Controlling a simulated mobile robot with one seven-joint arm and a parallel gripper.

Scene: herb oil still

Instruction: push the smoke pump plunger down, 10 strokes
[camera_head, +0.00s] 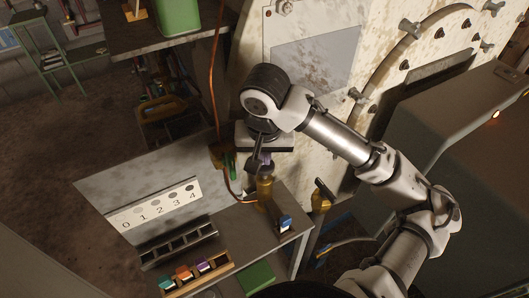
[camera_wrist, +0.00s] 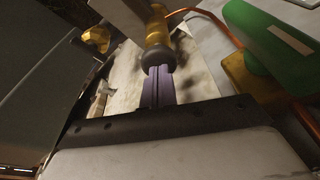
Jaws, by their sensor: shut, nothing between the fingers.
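The smoke pump (camera_head: 265,190) is a brass cylinder standing at the back of the small grey bench. It also shows in the wrist view (camera_wrist: 157,32), with a dark rounded end facing my fingers. My gripper (camera_head: 262,158) is above the pump, pointing down, with its fingers shut together and nothing between them. In the wrist view the fingertips (camera_wrist: 158,72) are at or just short of the pump's dark end. I cannot tell whether they touch it, or how far the plunger is down.
A smoke scale card (camera_head: 155,208) marked 0 to 4 stands left of the pump. A green-handled brass fitting (camera_wrist: 262,42) on a copper pipe is close beside the pump. A rack of coloured items (camera_head: 196,276) sits in front. The large pale still wall (camera_head: 315,60) rises behind.

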